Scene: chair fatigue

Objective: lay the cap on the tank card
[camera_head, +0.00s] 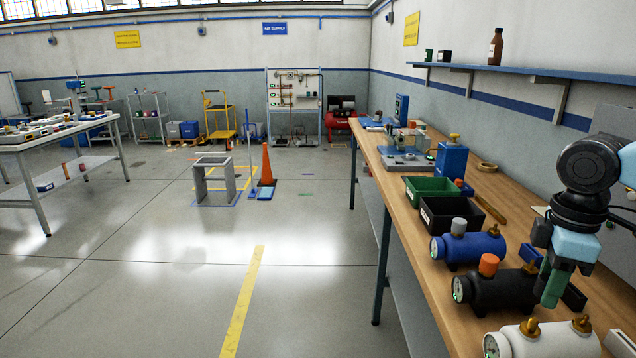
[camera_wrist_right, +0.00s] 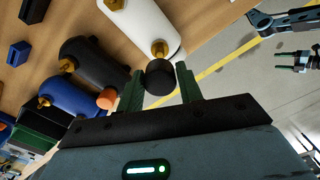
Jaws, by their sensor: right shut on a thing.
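My right gripper (camera_head: 553,290) is over the right workbench, beside the black tank. In the right wrist view its green fingers (camera_wrist_right: 157,88) are shut on a black round cap (camera_wrist_right: 160,78). The cap is hidden in the head view. A white tank (camera_head: 545,342), a black tank (camera_head: 500,291) with an orange cap (camera_head: 488,264) and a blue tank (camera_head: 470,248) with a grey cap (camera_head: 459,226) lie in a row. I cannot make out a tank card for certain. My left gripper (camera_wrist_right: 279,61) shows small in the wrist view, fingers apart, away from the bench.
The wooden bench (camera_head: 405,176) also holds a black bin (camera_head: 437,217), a green bin (camera_head: 417,191) and a blue block (camera_head: 530,254). A dark block (camera_head: 573,298) is close to my right gripper. The floor left of the bench is open.

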